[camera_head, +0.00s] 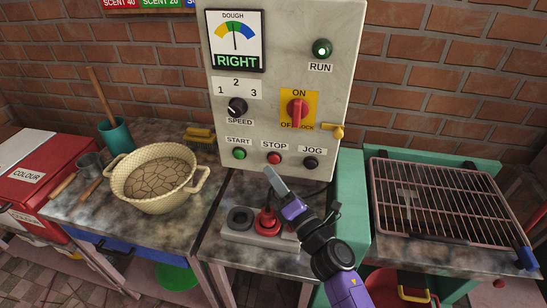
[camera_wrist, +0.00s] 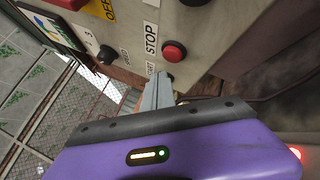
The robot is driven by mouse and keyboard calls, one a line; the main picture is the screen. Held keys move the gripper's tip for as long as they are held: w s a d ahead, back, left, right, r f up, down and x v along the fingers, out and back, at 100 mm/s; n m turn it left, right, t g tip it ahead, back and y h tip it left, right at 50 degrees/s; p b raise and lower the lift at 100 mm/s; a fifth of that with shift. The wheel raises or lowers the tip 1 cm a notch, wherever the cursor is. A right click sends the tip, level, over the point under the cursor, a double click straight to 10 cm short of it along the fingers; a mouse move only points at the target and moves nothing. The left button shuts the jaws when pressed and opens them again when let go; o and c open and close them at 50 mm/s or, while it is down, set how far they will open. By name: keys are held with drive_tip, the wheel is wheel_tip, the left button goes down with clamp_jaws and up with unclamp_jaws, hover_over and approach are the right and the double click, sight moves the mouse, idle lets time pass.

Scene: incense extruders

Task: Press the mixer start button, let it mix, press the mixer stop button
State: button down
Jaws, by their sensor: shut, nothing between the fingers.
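The pale control panel (camera_head: 285,100) bears a green START button (camera_head: 239,153), a red STOP button (camera_head: 274,158) and a black JOG button (camera_head: 310,162). The STOP button also shows in the wrist view (camera_wrist: 174,52), just above and right of my fingertips. The START button is not clearly seen there. My gripper (camera_head: 268,172) is shut and empty, its tip just below the STOP button in the head view; I cannot tell whether it touches the panel. Its fingers show in the wrist view (camera_wrist: 157,92). The RUN lamp (camera_head: 322,47) looks lit green. The dough gauge (camera_head: 235,40) reads RIGHT, its needle in the green.
A basin of cracked dough (camera_head: 150,204) stands left on the worktop. A wire rack (camera_head: 450,198) lies to the right. A grey socket block (camera_head: 255,236) is below the panel.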

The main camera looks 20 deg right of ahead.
drive_tip(key=shift+w+d, duration=0.35)
drive_tip(key=shift+w, duration=0.1)
drive_tip(key=shift+w+d, duration=0.1)
drive_tip(key=shift+w, duration=0.05)
idle(1.7)
drive_tip(key=shift+w+d, duration=0.15)
drive_tip(key=shift+w, duration=0.05)
drive_tip(key=shift+w+d, duration=0.3)
drive_tip(key=shift+w, duration=0.1)
idle(0.9)
idle(0.4)
drive_tip(key=shift+s+a, duration=0.55)
drive_tip(key=shift+s, duration=0.2)
drive_tip(key=shift+s+a+b, duration=0.3)
drive_tip(key=shift+s+a, duration=0.45)
drive_tip(key=shift+s, duration=0.3)
drive_tip(key=shift+s+a+b, duration=0.25)
drive_tip(key=shift+s+a, duration=0.45)
drive_tip(key=shift+s, duration=0.3)
